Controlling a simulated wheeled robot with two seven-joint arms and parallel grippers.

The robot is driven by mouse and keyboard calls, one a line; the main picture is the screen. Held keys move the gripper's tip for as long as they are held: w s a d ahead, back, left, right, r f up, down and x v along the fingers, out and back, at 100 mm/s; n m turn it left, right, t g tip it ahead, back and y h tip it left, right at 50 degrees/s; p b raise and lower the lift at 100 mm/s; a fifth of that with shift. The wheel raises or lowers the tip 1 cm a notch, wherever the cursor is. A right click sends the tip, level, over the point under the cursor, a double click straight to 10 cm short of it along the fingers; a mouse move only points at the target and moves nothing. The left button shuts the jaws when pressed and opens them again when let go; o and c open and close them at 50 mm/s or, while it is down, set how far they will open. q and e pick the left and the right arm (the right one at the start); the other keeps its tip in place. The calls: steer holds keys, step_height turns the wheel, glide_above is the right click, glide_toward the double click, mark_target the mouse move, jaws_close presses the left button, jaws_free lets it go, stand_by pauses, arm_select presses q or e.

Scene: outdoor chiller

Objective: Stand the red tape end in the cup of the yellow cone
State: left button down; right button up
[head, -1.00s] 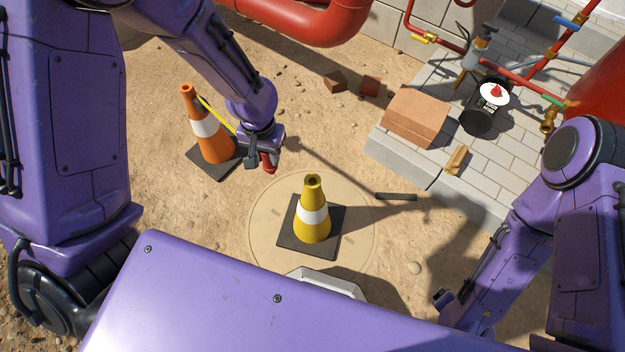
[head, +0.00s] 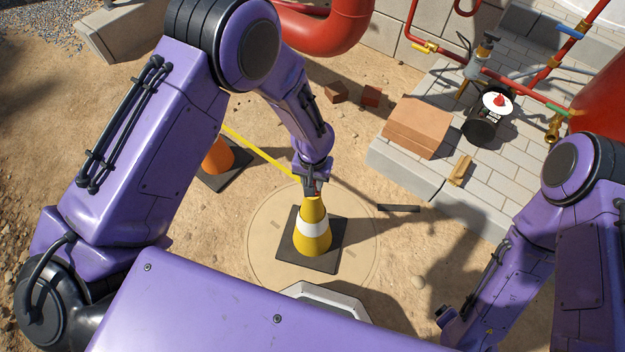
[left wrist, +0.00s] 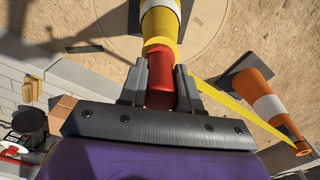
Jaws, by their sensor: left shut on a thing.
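The yellow cone (head: 313,240) with a white band stands upright on its black base on a round, pale ground plate. My left gripper (head: 311,190) is over the cone's top in the head view. In the left wrist view my left gripper (left wrist: 160,90) is shut on the red tape end (left wrist: 160,75), a red cylinder. Its far end lines up with the yellow cone (left wrist: 160,25); whether it is inside the cup is hidden. Yellow tape (head: 262,153) runs from it to the orange cone (head: 217,157). My right gripper (head: 441,312) is low at the right, its jaws unclear.
A dark bar (head: 399,208) lies right of the yellow cone. Sandy ground around the cone is mostly clear.

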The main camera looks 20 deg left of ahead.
arm_select(q)
steer(key=shift+f, duration=0.1)
steer(key=c, duration=0.8)
jaws_free()
step_height(320, 180, up, 12)
steer(key=shift+r+p, duration=0.15)
steer(key=shift+p, duration=1.05)
